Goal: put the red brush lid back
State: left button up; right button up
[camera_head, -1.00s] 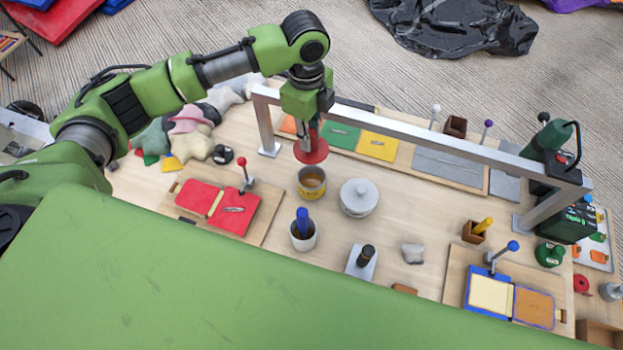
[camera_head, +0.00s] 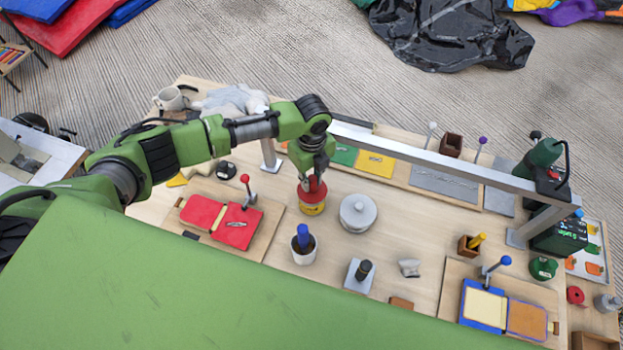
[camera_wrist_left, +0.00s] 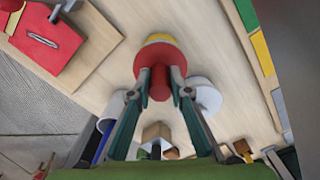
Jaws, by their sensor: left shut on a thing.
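My left gripper (camera_head: 315,181) is shut on the red brush lid (camera_head: 312,194), held by its knob. The lid is at the top of the yellow pot (camera_head: 312,209), covering its opening; I cannot tell whether it is fully seated. In the left wrist view the red lid (camera_wrist_left: 160,62) shows between the fingers (camera_wrist_left: 159,90), with the yellow rim of the pot (camera_wrist_left: 160,38) behind it. My right gripper is not in view.
A grey lidded pot (camera_head: 358,213) stands just right of the yellow pot. A white cup with a blue handle (camera_head: 303,243) is in front. A red hinged board (camera_head: 222,220) lies left. A metal rail (camera_head: 440,172) crosses behind.

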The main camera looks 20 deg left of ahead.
pick_arm(q)
jog(key=shift+f, duration=0.55)
jog(key=shift+f, duration=0.1)
jog(key=o, duration=1)
jog(key=shift+w+r, duration=0.1)
jog(key=shift+r, duration=0.25)
notch_tip(320, 180, up, 10)
jog(key=shift+r+b, duration=0.25)
jog(key=shift+b, duration=0.9)
jog(key=shift+r, duration=0.55)
